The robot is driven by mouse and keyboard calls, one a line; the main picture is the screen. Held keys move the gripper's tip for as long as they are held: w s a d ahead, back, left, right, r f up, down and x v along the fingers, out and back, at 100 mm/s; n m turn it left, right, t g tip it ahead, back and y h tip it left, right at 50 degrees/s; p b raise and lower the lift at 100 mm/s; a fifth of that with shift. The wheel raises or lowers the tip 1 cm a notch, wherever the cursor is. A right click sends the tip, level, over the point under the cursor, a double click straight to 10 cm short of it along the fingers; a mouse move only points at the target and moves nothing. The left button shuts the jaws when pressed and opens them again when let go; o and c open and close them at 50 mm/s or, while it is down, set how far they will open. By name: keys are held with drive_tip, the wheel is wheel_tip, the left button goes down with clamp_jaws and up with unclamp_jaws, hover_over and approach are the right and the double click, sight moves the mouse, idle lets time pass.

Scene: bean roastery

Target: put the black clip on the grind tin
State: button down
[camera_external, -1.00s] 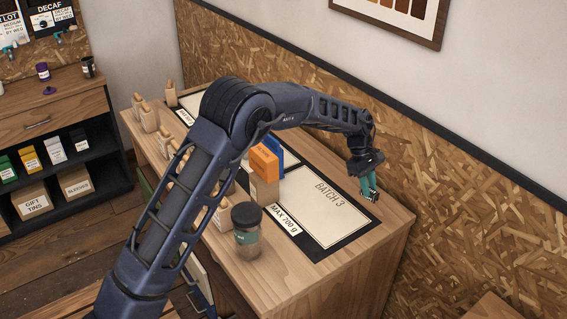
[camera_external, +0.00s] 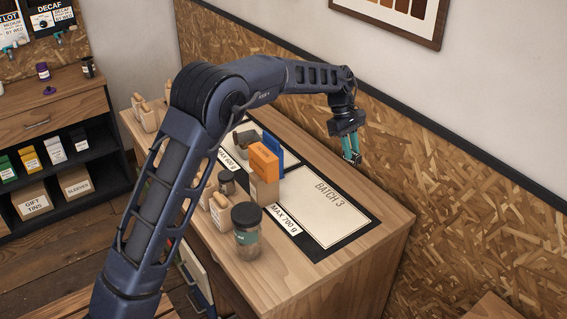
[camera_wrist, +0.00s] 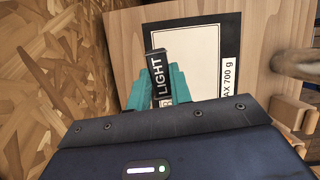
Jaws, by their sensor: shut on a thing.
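My gripper (camera_external: 351,148), with teal fingers, is raised over the back edge of the bench, above the BATCH 3 board. In the wrist view my gripper (camera_wrist: 160,84) is shut on a narrow black piece lettered LIGHT, which appears to be the black clip (camera_wrist: 156,62). A clear jar with a dark lid and a green label (camera_external: 246,232) stands at the bench front. A smaller dark-lidded container (camera_external: 227,182) stands behind it. I cannot read which one is the grind tin.
The BATCH 3 board (camera_external: 325,204) is bare. Left of it stand an orange-topped bag (camera_external: 264,172) and a blue item (camera_external: 271,147). Several pale bags line the front and left of the bench (camera_external: 350,277). A wood-chip wall (camera_external: 455,190) rises close behind.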

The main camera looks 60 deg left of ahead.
drive_tip(key=s+a+r, duration=0.2)
drive_tip(key=s+a, duration=0.4)
drive_tip(key=a, duration=0.4)
drive_tip(key=s+a+r, duration=0.2)
drive_tip(key=s+a, duration=0.5)
drive_tip(key=a, duration=0.2)
wheel_tip(320, 180, up, 2)
drive_tip(key=m, duration=0.1)
hover_over(227, 176)
drive_tip(key=a, duration=0.2)
drive_tip(key=f, duration=1.9)
drive_tip(key=shift+d+f, duration=0.2)
drive_tip(key=shift+f, duration=0.1)
drive_tip(key=c, duration=1.3)
unclamp_jaws()
drive_tip(key=shift+o, duration=0.2)
